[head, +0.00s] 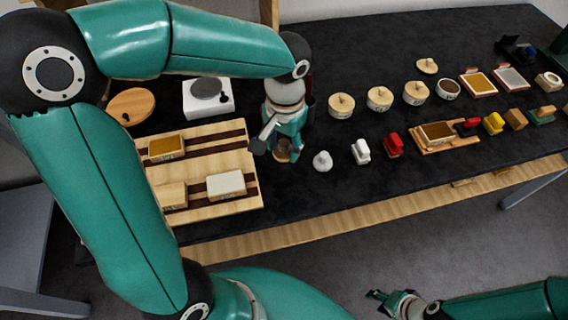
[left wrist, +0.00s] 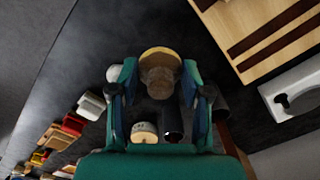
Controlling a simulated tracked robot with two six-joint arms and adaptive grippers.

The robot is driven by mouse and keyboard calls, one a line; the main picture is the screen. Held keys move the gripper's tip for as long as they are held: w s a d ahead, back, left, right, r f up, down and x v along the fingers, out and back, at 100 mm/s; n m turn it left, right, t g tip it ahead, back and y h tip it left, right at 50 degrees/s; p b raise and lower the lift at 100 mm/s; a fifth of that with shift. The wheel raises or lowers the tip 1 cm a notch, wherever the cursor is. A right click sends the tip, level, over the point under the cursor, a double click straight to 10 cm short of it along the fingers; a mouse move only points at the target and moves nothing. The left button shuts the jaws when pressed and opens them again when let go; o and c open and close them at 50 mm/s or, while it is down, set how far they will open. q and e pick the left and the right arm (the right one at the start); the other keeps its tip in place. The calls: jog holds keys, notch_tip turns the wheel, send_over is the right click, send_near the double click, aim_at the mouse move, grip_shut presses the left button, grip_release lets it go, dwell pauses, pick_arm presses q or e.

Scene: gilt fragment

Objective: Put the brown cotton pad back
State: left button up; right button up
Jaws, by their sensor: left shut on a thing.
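The brown cotton pad (left wrist: 160,82) is between the fingers of my left gripper (left wrist: 160,95) in the left wrist view. It is a dull brown lump with a rounded tan part (left wrist: 160,55) at its far side. In the head view my left gripper (head: 283,148) points down over the dark table, between the striped wooden board and the white round item, shut on the brown pad (head: 283,155). The fingers partly hide the pad, and I cannot tell whether it touches the table. My right gripper (head: 392,303) is low in front of the table, away from the objects; its jaw opening is unclear.
A striped board (head: 215,208) holding blocks lies left. A white round item (head: 322,160), white piece (head: 360,150) and red piece (head: 393,145) stand close right. A wooden tray (head: 420,148) and yellow piece (head: 494,124) are farther right. Lidded round pots (head: 379,99) stand behind.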

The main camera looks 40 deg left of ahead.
aim_at(284, 142)
pick_arm(q)
jog(key=shift+f, duration=4)
jog(key=shift+f, duration=0.15)
jog(key=o, duration=1.1)
jog(key=shift+r, duration=0.2)
notch_tip(284, 142, up, 12)
jog(key=shift+w+d, duration=0.1)
